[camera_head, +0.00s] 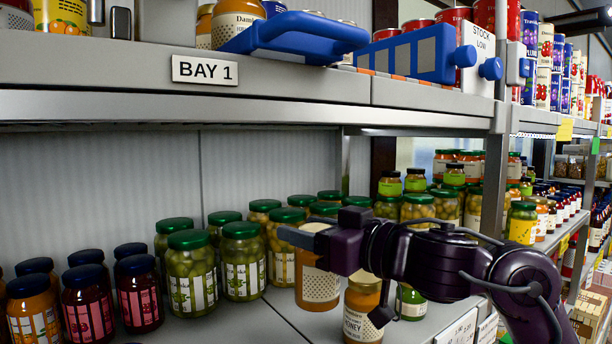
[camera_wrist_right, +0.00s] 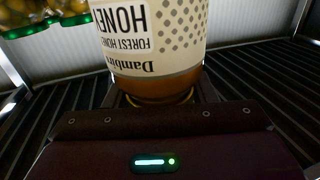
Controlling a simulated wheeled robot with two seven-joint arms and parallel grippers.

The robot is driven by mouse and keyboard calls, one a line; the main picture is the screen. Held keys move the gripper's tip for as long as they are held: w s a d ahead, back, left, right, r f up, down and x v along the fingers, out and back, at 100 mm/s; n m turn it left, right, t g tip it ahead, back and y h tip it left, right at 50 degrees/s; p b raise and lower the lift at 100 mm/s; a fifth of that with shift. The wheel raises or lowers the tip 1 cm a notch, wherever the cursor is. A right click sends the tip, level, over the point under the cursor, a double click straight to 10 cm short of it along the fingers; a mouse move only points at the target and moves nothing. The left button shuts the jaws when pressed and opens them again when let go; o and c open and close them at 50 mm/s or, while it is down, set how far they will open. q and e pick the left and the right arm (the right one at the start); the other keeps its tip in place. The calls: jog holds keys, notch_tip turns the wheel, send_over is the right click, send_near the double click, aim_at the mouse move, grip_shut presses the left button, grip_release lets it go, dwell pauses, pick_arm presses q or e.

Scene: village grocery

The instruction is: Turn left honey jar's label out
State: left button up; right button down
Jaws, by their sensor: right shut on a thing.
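The left honey jar (camera_head: 317,287) is amber with a pale lid and a cream label. In the head view its dotted label part faces out, and no name lettering shows. My right gripper (camera_head: 308,240) is shut on this jar near its top, reaching in from the right. In the right wrist view the jar (camera_wrist_right: 165,40) appears upside down, with the HONEY lettering at left and dots at right. I cannot tell whether its base touches the shelf. A second honey jar (camera_head: 361,312) stands to the right with its HONEY lettering facing out. My left gripper is not in view.
Green-lidded olive jars (camera_head: 242,262) stand close on the left and behind. Dark-lidded red jars (camera_head: 138,292) stand farther left. The upper shelf edge (camera_head: 120,105) hangs above. Bare shelf (camera_head: 225,325) lies in front of the olive jars.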

aim_at(319, 302)
jog(key=f, duration=0.2)
jog(key=s+f, duration=0.1)
jog(key=f, duration=0.2)
jog(key=s+f, duration=0.1)
jog(key=f, duration=0.1)
jog(key=shift+a+f+p, duration=0.2)
jog(key=shift+p, duration=0.15)
jog(key=shift+s+a+f, duration=0.1)
jog(key=shift+s+f, duration=0.1)
jog(key=shift+f, duration=0.3)
jog(key=shift+f+b, duration=0.2)
jog(key=shift+b, duration=0.35)
jog(key=m+t+h+b, duration=0.1)
jog(key=h, duration=0.1)
jog(key=m+t+h+b, duration=0.1)
jog(key=m+t+b, duration=0.1)
jog(key=shift+w+d+h, duration=0.15)
jog(key=shift+d+h, duration=0.05)
jog(key=shift+h, duration=0.2)
jog(key=shift+m+t+h, duration=0.4)
jog(key=shift+d+m+t+h+b, duration=0.1)
jog(key=shift+m+t+h+b, duration=0.35)
jog(key=shift+m+h, duration=0.2)
jog(key=shift+w+f, duration=0.1)
